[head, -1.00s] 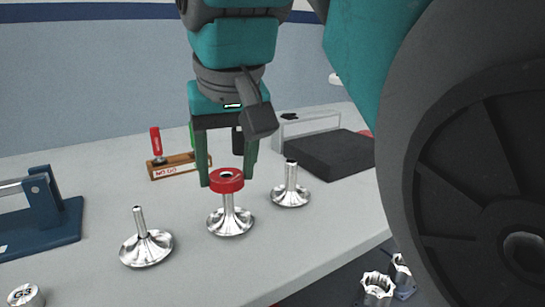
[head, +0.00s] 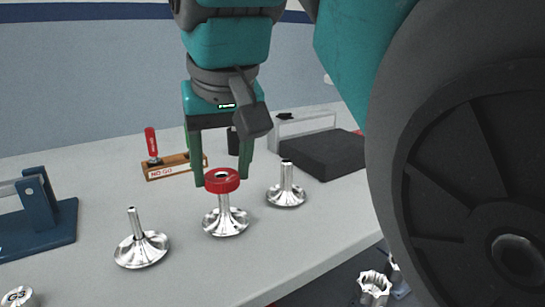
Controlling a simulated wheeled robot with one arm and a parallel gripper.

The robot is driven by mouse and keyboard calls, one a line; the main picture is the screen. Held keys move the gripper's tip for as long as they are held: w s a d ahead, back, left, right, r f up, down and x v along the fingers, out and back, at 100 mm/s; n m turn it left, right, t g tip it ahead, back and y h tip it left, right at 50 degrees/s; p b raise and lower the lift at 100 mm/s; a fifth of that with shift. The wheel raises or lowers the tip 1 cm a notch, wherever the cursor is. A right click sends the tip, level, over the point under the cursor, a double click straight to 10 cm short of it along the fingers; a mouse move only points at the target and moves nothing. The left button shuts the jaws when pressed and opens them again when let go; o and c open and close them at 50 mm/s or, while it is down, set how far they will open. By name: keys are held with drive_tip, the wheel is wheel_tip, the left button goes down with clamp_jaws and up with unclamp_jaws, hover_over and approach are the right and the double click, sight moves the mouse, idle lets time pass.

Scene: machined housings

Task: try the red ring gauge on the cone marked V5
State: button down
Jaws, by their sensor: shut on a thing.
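The red ring gauge (head: 222,181) is between the green fingers of my gripper (head: 222,182), which is shut on it. The ring is at the top of the stem of the middle polished metal cone (head: 225,221), lined up with it. I cannot tell whether it sits around the stem tip or just above it. Two similar cones stand apart from it, one at the left (head: 141,249) and one at the right (head: 286,195). No V5 mark is readable on any of them, so I cannot tell which one is V5.
A wooden block marked NO GO (head: 175,168) with a red-handled gauge stands behind. A dark blue fixture (head: 40,222) is at the left, a black block (head: 318,153) at the back right. A part marked G3 (head: 18,298) is at front left. Metal housings (head: 374,287) lie below the table edge.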

sight(224, 177)
drive_tip(key=shift+s+r, duration=0.25)
drive_tip(key=shift+r, duration=0.2)
drive_tip(key=shift+w+r+p, duration=0.15)
drive_tip(key=shift+r+p, duration=1.2)
drive_tip(key=shift+r, duration=0.3)
drive_tip(key=shift+f, duration=0.1)
drive_tip(key=shift+w+d, duration=0.1)
drive_tip(key=shift+w, duration=0.05)
